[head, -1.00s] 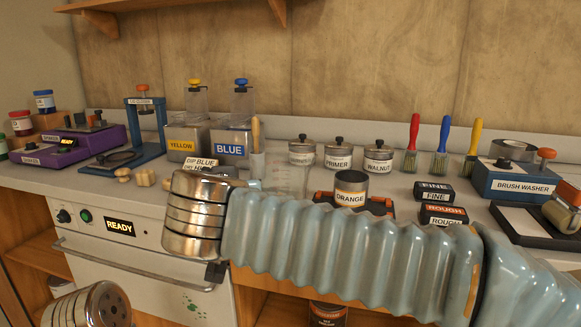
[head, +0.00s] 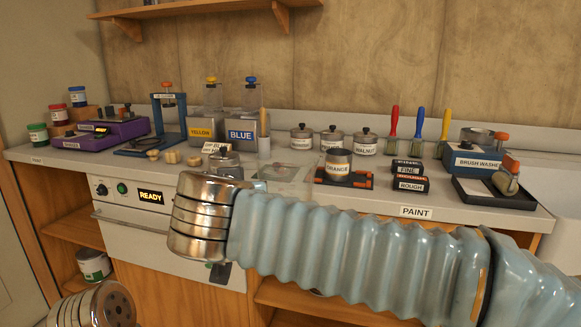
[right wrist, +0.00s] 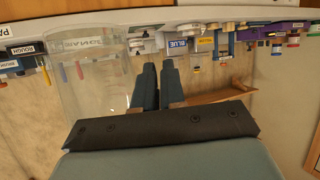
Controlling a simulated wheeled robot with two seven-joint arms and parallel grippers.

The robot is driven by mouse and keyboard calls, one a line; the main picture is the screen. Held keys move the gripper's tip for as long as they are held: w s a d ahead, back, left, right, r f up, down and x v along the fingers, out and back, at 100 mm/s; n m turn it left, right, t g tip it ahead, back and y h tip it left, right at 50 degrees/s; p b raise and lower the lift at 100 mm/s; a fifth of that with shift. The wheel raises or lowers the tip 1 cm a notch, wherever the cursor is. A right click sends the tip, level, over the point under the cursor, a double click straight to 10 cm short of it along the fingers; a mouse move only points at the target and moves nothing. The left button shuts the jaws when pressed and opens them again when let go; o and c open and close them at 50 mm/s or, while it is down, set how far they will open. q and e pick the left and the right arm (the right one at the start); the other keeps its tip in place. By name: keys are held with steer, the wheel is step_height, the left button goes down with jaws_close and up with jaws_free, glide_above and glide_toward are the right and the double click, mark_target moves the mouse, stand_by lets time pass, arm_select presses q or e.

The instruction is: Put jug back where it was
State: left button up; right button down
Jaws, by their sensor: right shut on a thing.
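The jug (right wrist: 88,80) is clear and see-through. It fills the left part of the right wrist view, beside the dark fingers of my right gripper (right wrist: 158,88). The fingers are close together and shut on the jug; the exact grip point is hard to make out. My right gripper is hidden behind my arm there. My left gripper is out of view; only a metal part of that arm shows at the lower left.
The counter holds the ORANGE can (head: 338,164) on a dark stand, the BLUE tank (head: 241,132), the YELLOW tank (head: 203,130), lidded pots (head: 331,139), sanding blocks (head: 409,175) and a brush washer (head: 480,160). Bare counter shows near the PAINT label (head: 416,212).

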steer(key=w+d+f+m+h, duration=0.2)
steer(key=w+d+f, duration=0.2)
steer(key=d+f, duration=0.4)
steer(key=w+d+f+m+h, duration=0.2)
steer(key=w+d+f, duration=0.2)
steer(key=d+f, duration=0.35)
steer(key=s+d+f, duration=0.2)
steer(key=d+f, duration=0.4)
steer(key=f, duration=0.3)
steer(key=s+d+f, duration=0.3)
steer(key=d+f, duration=0.4)
steer(key=f, duration=0.2)
steer(key=shift+g+h, duration=0.3)
steer(key=shift+h, duration=0.1)
